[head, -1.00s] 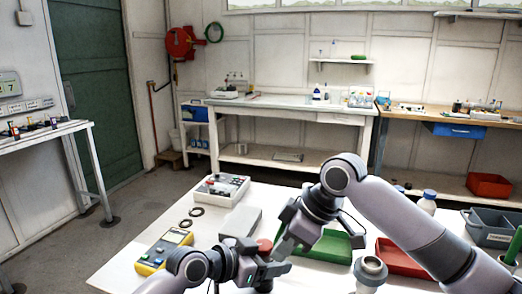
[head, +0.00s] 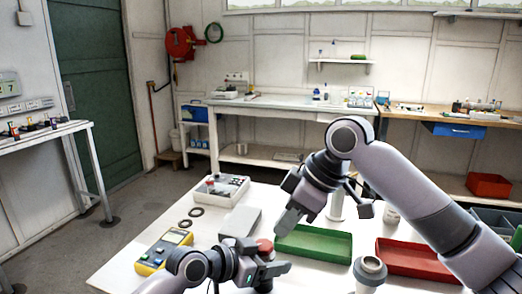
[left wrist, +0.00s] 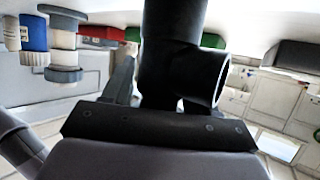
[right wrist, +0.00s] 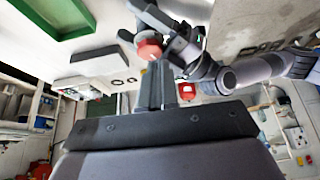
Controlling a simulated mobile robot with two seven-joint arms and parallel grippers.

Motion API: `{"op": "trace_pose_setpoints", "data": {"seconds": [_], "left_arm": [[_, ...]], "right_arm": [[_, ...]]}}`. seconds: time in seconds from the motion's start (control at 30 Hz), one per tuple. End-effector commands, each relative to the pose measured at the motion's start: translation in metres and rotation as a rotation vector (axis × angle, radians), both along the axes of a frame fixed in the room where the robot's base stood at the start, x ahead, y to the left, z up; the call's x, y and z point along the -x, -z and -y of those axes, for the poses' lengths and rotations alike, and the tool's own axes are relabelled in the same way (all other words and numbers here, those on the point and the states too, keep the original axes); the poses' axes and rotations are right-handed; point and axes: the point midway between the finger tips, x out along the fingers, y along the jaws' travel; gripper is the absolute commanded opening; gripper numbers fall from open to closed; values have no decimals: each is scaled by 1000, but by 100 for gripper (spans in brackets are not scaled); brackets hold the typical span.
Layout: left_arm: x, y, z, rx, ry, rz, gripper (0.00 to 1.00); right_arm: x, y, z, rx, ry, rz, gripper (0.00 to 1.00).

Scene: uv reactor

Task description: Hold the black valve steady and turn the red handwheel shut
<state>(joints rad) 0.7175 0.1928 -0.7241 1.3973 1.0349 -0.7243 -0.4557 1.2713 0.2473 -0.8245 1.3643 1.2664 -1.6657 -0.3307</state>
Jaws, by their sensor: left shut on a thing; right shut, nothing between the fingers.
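The black valve (left wrist: 180,55) fills the middle of the left wrist view, with an open round port facing right. My left gripper (head: 264,268) is shut on it, low over the white table in the head view. The red handwheel (head: 265,246) sits on top of the valve and also shows in the right wrist view (right wrist: 149,49), beside my left gripper. My right gripper (head: 282,230) is shut and empty, above and apart from the handwheel. Much of the valve body is hidden by my left gripper in the head view.
A green tray (head: 315,257) lies right of the valve, then a grey-topped container (head: 369,272) and a red tray (head: 412,270). A grey box (head: 240,221), a yellow meter (head: 164,251), black rings (head: 190,218) and a white instrument box (head: 218,190) lie left and behind.

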Motion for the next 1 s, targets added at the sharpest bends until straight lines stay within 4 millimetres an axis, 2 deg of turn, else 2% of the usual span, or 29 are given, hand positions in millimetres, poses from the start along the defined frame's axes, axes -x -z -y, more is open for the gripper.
{"op": "trace_pose_setpoints", "data": {"seconds": [0.17, 0.5, 0.67, 0.77, 1.0], "left_arm": [[0, 3, -2, -6, -3, -4, 17], [-1, 3, -2, -6, -3, -4, 17], [0, 3, -2, -6, -3, -4, 17], [0, 3, -2, -6, -2, -4, 17], [0, 3, -2, -6, -2, -4, 17]], "right_arm": [[0, -2, -5, 37, 66, -30, 0], [-4, -10, -10, 187, 416, -120, 0], [-6, -11, -9, 216, 508, -130, 0], [-6, -6, -8, 222, 523, -132, 0], [-6, 23, -8, 222, 522, -133, 0]]}}
